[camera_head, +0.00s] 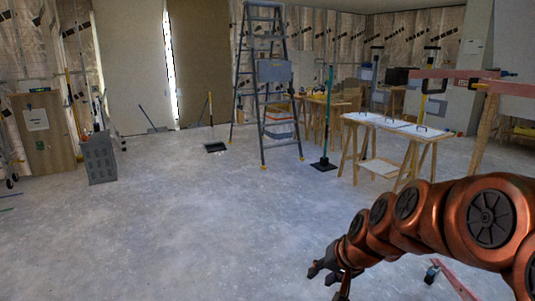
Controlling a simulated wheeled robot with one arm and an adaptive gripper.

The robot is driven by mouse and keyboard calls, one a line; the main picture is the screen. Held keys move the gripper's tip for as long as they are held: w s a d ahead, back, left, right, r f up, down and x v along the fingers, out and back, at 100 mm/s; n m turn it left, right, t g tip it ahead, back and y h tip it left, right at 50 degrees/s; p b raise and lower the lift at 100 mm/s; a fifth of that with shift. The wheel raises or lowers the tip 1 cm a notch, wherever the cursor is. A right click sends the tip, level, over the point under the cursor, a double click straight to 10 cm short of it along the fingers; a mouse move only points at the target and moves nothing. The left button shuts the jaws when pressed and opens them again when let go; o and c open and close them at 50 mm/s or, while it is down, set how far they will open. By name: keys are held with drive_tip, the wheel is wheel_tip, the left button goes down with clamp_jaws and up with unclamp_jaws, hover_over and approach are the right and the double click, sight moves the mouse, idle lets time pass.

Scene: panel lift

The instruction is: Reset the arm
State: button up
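My copper-coloured arm (415,220) reaches in from the lower right of the head view, bent down toward the left. My gripper (326,273) is at its end, dark and low over the bare floor near the bottom edge. Its fingers are small and partly cut off by the frame. They seem spread apart, with nothing seen between them. No object is touching the gripper.
A stepladder (263,85) stands at the back middle. A white-topped trestle table (398,125) stands right of it. A grey box (100,158) and a wooden cabinet (45,133) are at the left. A red wheeled frame part (452,280) lies beneath my arm. The middle floor is clear.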

drive_tip(key=s+d+r+n+g+h+p, duration=0.1)
drive_tip(key=s+r+g+p, duration=0.1)
drive_tip(key=s, duration=0.8)
drive_tip(key=s+d+r+g+h+p, duration=0.1)
drive_tip(key=s+d+r+g+p, duration=0.1)
drive_tip(key=s, duration=0.8)
drive_tip(key=s+d+r+n+g+h+p, duration=0.1)
drive_tip(key=s+r+p, duration=0.3)
drive_tip(key=s, duration=0.7)
drive_tip(key=shift+d+r+n+g+h+p, duration=0.2)
drive_tip(key=shift+d+n+g+h+p, duration=0.1)
drive_tip(key=shift+d+g+p, duration=0.5)
